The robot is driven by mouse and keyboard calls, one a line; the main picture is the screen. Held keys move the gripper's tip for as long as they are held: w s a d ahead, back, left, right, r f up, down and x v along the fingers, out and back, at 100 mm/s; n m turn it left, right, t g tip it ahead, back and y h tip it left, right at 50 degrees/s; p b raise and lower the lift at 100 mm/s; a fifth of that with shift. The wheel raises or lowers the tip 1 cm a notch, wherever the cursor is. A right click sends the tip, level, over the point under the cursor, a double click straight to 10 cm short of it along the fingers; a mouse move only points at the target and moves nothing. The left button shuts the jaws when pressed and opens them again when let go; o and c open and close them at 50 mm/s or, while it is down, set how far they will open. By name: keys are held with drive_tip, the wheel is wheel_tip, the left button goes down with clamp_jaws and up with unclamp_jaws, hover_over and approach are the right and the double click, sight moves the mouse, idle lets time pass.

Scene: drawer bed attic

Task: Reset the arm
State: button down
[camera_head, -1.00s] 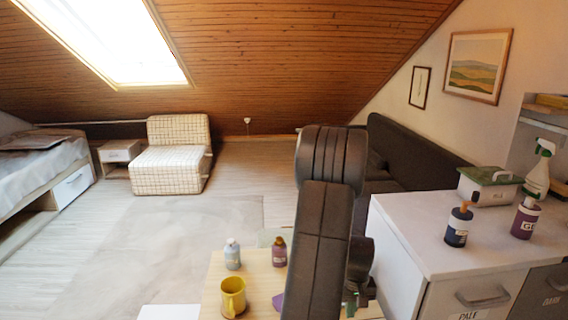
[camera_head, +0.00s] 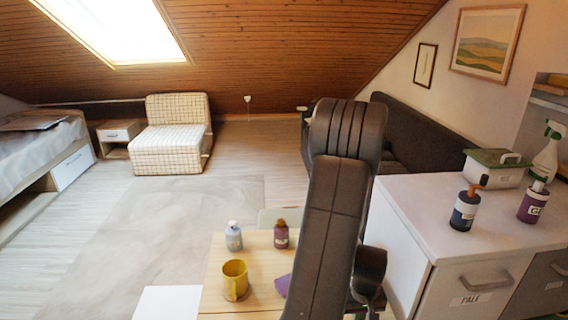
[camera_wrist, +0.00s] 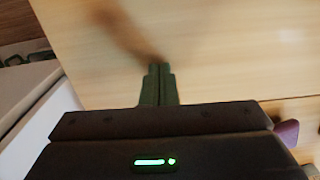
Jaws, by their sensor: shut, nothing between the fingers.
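My arm (camera_head: 335,200) rises dark in the middle of the head view and covers part of the wooden table (camera_head: 262,258). My gripper (camera_wrist: 158,84) shows in the wrist view. Its two green fingers are together with nothing between them, above the pale wood surface (camera_wrist: 230,50). In the head view the gripper is hidden behind the arm or too unclear to make out.
A purple item (camera_head: 283,286) lies beside the arm. A white cabinet (camera_head: 440,205) at right carries pump bottles, a spray bottle and a lidded box (camera_head: 494,168).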

drive_tip(key=s, duration=1.1)
drive_tip(key=shift+s+d+r, duration=0.25)
drive_tip(key=shift+s, duration=0.15)
wheel_tip(320, 180, up, 10)
drive_tip(key=p, duration=0.2)
drive_tip(key=shift+f, duration=0.25)
